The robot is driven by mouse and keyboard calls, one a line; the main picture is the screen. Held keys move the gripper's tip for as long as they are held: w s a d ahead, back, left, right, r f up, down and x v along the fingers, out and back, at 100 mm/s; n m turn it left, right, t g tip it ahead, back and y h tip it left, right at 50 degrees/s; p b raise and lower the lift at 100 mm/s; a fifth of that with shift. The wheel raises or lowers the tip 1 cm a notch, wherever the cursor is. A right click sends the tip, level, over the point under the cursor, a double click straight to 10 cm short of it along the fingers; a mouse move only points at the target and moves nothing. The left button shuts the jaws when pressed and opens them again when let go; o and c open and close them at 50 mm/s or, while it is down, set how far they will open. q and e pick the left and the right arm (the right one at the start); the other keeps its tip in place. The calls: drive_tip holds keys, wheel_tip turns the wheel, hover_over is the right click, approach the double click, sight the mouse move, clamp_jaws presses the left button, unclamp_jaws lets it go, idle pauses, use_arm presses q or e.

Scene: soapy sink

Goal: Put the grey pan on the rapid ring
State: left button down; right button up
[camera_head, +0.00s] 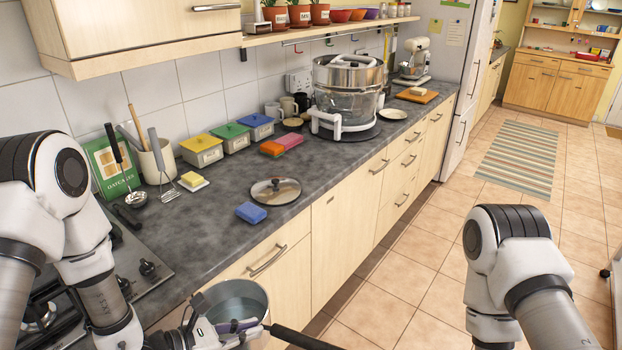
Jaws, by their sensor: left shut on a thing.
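The grey pan (229,291) is at the bottom centre, in front of the counter's front edge, with its round mouth facing up. Its long black handle (305,340) points to the lower right. My left gripper (238,328) is shut on the pan at its near side, close to where the handle starts. The hob (148,287) is at the lower left, with dark knobs along its right side. One burner (40,316) shows there, partly behind my left arm. I cannot tell which burner is the rapid ring. My right gripper is out of view; only its arm shows.
A glass lid (276,190) and a blue sponge (251,213) lie on the grey worktop (210,235) beyond the pan. A ladle (135,198), a whisk (170,195) and a butter dish (193,181) are behind the hob.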

use_arm(q)
drive_tip(key=a, duration=0.7)
drive_tip(key=shift+s+a+f, duration=0.15)
drive_tip(key=shift+s+a, duration=0.05)
drive_tip(key=shift+a, duration=0.1)
drive_tip(key=shift+s+a, duration=0.15)
drive_tip(key=shift+a, duration=0.05)
drive_tip(key=shift+d, duration=0.1)
drive_tip(key=shift+d, duration=0.1)
